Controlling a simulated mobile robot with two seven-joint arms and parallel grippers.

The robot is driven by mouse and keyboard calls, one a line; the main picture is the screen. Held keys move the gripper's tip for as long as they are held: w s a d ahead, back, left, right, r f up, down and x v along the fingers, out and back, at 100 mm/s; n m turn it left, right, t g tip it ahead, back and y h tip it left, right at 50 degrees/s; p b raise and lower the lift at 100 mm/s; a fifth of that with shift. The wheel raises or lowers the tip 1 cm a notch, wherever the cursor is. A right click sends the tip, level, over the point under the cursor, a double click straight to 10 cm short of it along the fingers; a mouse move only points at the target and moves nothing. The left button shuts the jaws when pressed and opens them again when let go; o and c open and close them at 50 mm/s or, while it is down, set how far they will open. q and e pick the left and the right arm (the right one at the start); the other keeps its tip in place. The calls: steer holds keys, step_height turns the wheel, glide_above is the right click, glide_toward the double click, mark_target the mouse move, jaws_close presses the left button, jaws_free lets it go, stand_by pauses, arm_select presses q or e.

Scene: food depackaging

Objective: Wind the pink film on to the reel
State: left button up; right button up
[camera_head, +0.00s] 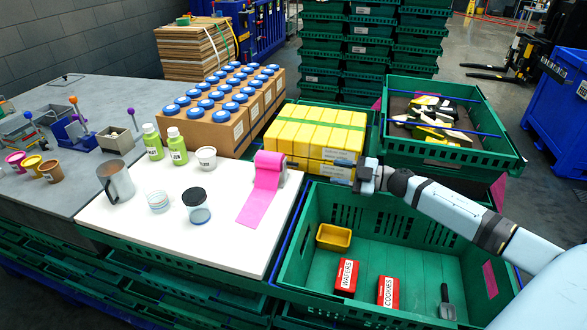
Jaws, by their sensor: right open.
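The pink film (265,190) hangs as a wide strip from a roll at the back right of the white board. Its loose end lies flat on the board towards the front. A small grey piece shows at the roll's right side, seemingly part of the reel (284,168); most of the reel is hidden by the film. My right gripper (363,180) is open, to the right of the film and apart from it, by the yellow packs and above the back left rim of the green crate. Its jaws show small. My left gripper is out of view.
The white board (130,222) also bears a metal jug (116,181), jars and green bottles (175,146). Yellow packs (315,134) and blue-lidded boxes stand behind. The green crate (400,260) holds red boxes, a yellow tub and a scoop. The board's front middle is clear.

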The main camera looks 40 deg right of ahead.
mark_target(293, 163)
steer(key=p+x, duration=0.1)
steer(key=x, duration=1.2)
jaws_close()
